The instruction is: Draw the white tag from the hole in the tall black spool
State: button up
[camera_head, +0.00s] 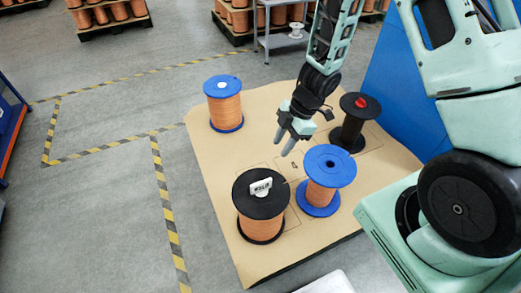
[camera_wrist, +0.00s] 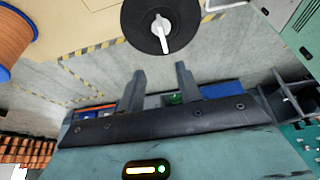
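The white tag (camera_head: 261,187) with dark lettering stands up from the top of a black-flanged spool (camera_head: 245,205) wound with orange wire, at the front left of the board. In the wrist view the white tag (camera_wrist: 162,32) shows nearly edge-on over the round black flange (camera_wrist: 135,25), at the top middle. My gripper (camera_head: 283,149) points down above the board, behind and to the right of that spool and well clear of it. Its two fingers (camera_wrist: 160,85) are spread with nothing between them. The hole under the tag is hidden.
A blue-flanged spool with an open hole (camera_head: 327,165) stands right of the tagged one. A dark spool with a red piece on top (camera_head: 358,120) is at the back right. Another blue-flanged spool (camera_head: 223,105) is at the back left. The tan board (camera_head: 200,140) has bare room between them.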

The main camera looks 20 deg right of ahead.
aim_at(262, 182)
jog(key=b+x, duration=0.3)
jog(key=x, duration=0.3)
jog(key=b+x, duration=0.2)
jog(key=x, duration=0.3)
jog(key=b+x, duration=0.3)
jog(key=x, duration=0.3)
jog(key=shift+s+a+f+b, duration=0.2)
jog(key=shift+s+f+b, duration=0.1)
jog(key=shift+b, duration=0.05)
jog(key=shift+c, duration=0.3)
grip_shut()
